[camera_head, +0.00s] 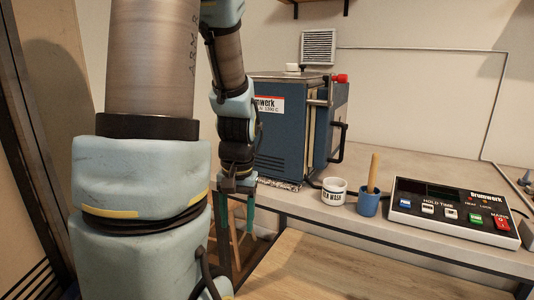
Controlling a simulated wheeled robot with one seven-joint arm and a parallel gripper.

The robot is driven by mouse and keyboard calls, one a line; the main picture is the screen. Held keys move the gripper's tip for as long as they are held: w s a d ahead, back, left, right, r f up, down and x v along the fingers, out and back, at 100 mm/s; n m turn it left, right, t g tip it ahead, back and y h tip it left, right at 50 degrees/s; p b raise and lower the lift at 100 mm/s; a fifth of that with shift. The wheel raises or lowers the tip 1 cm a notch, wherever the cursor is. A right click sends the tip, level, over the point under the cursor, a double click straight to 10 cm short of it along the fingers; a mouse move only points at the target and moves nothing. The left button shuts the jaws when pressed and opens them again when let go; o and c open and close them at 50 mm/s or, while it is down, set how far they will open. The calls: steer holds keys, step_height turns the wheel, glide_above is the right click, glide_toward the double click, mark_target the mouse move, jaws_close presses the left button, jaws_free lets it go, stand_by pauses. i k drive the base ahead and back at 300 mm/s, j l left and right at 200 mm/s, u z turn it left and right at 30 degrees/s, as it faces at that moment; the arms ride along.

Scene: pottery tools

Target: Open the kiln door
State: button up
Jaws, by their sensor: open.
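The blue kiln (280,143) stands on the bench, turned so that its door (323,121) is on its right side. A pale strip runs between the body and the door. A black bar handle (340,141) sticks out from the door. A red knob (340,78) sits at the door's top. My gripper (236,217) points down, with its two teal fingers apart and nothing seen between them. It is at the kiln's lower left in the picture, apart from the handle. My arm hides the kiln's left edge.
On the bench (405,242) stand a white labelled jar (334,192), a blue cup (368,204) with a wooden-handled tool, and a control box (452,211) with buttons. A stool (243,243) is below my gripper. A wooden surface (350,273) lies in front.

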mark_target(326, 139)
steer(key=l+u, duration=0.8)
steer(key=u, duration=0.15)
